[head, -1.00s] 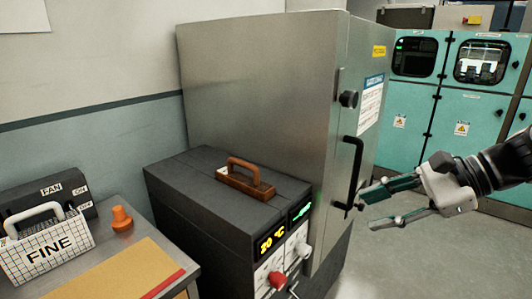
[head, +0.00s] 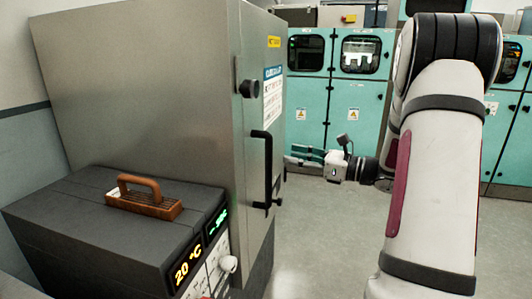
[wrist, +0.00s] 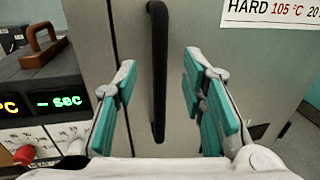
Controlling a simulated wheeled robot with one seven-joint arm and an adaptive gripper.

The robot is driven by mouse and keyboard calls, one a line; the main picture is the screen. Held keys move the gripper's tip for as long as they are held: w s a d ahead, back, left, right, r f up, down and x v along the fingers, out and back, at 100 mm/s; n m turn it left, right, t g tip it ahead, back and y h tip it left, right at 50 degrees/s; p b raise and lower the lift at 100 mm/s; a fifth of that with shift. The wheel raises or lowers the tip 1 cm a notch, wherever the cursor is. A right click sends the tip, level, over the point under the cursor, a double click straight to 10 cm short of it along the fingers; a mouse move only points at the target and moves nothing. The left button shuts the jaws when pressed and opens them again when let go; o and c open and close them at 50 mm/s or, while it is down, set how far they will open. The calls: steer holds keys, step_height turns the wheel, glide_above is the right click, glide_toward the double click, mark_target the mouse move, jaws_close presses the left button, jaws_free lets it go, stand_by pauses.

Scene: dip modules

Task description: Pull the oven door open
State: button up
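The oven is a tall grey metal cabinet (head: 150,80). Its door (head: 258,190) is on the right side and looks shut. A black vertical bar handle (head: 262,168) is on the door, and a black knob (head: 249,89) is above it. In the wrist view the handle (wrist: 158,75) runs down the middle, between my open gripper's (wrist: 160,95) teal finger pads and ahead of them. The pads do not touch it. In the head view my gripper (head: 297,156) is just right of the handle, its fingers pointing left.
A dark control box (head: 90,235) with a 20 °C display stands left of the door, with a brown wooden-handled block (head: 145,203) on top. Teal cabinets (head: 354,105) stand behind. The floor (head: 325,225) right of the oven is clear.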

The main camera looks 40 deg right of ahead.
mark_target(269, 151)
steer(key=x, duration=0.8)
steer(key=shift+w+a, duration=0.15)
steer(key=shift+w, duration=0.25)
steer(key=shift+c, duration=0.3)
jaws_close()
